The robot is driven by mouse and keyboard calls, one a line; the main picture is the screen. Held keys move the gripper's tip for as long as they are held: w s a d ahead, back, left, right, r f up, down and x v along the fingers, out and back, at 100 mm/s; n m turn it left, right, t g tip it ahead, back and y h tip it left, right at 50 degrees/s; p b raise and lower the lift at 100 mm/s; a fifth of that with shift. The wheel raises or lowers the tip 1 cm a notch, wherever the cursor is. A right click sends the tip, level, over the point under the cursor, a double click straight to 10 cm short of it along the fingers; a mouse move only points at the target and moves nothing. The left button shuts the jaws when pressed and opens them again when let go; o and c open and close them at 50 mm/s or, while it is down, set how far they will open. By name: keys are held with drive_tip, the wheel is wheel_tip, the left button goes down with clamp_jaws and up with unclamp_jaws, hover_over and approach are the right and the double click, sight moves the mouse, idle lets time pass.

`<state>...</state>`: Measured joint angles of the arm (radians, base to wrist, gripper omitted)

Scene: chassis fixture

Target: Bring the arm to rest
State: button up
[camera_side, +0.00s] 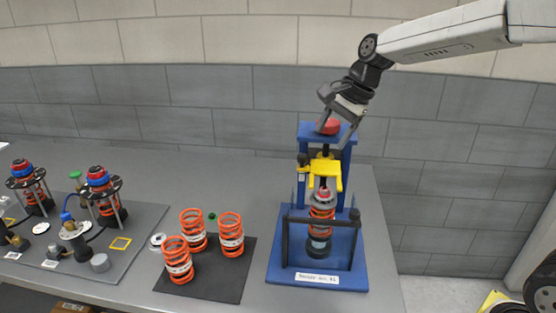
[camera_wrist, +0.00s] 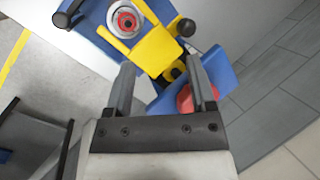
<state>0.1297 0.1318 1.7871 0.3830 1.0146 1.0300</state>
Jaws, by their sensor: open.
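My gripper (camera_side: 336,126) is open and empty, pointing down over the top of the blue press fixture (camera_side: 350,245). In the wrist view my gripper (camera_wrist: 161,62) has its two fingers spread apart. A red knob (camera_side: 330,128) on top of the fixture sits close to the fingers. In the wrist view the red knob (camera_wrist: 184,98) lies behind the right finger, which hides part of it. I cannot tell whether a finger touches it. A yellow bracket (camera_side: 323,174) sits below the knob, above a coil-over shock (camera_side: 320,222) standing in the fixture.
Several loose orange springs (camera_side: 178,259) stand on a dark mat (camera_side: 215,289) left of the fixture. Finished-looking assemblies (camera_side: 99,190) stand on a grey board (camera_side: 140,230) farther left. The space above the table, left of my arm, is clear. A wall stands behind.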

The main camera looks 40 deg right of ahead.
drive_tip(key=s+d+f+g, duration=0.1)
drive_tip(key=s+d+f, duration=0.4)
drive_tip(key=f, duration=0.4)
drive_tip(key=s+d+f+g, duration=0.1)
drive_tip(key=s+d+f, duration=0.1)
drive_tip(key=s+f, duration=0.55)
drive_tip(key=s+a+f+n+h, duration=0.1)
drive_tip(key=s+a+n, duration=0.1)
drive_tip(key=n, duration=0.5)
drive_tip(key=s+a+f+n+t+h, duration=0.1)
drive_tip(key=s+a+n+h, duration=0.1)
drive_tip(key=a+n, duration=0.3)
drive_tip(key=shift+n, duration=1.6)
drive_tip(key=shift+a, duration=0.1)
